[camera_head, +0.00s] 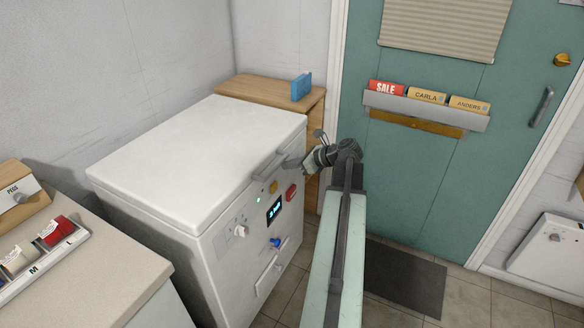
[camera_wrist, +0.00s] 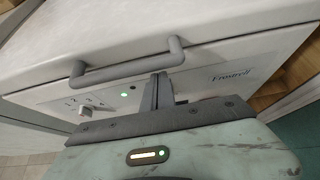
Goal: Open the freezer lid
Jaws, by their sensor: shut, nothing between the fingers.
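The white chest freezer (camera_head: 240,250) stands left of centre in the head view, with its lid (camera_head: 200,150) down flat on the body. The lid's grey bar handle (camera_head: 268,163) is on the front edge; it also shows in the wrist view (camera_wrist: 125,71). My gripper (camera_head: 290,163) is at the handle's right end in the head view. In the wrist view my gripper's fingers (camera_wrist: 160,90) are together, with nothing seen between them, just below the handle's right end. I cannot tell whether they touch it.
The freezer front carries knobs, a lit display (camera_head: 275,210) and a red button (camera_head: 291,192). A counter (camera_head: 80,260) stands at the left. A wooden cabinet (camera_head: 240,88) with a blue object (camera_head: 301,87) is behind the freezer. A green door (camera_head: 450,180) is at the right, with a dark mat (camera_head: 405,278) before it.

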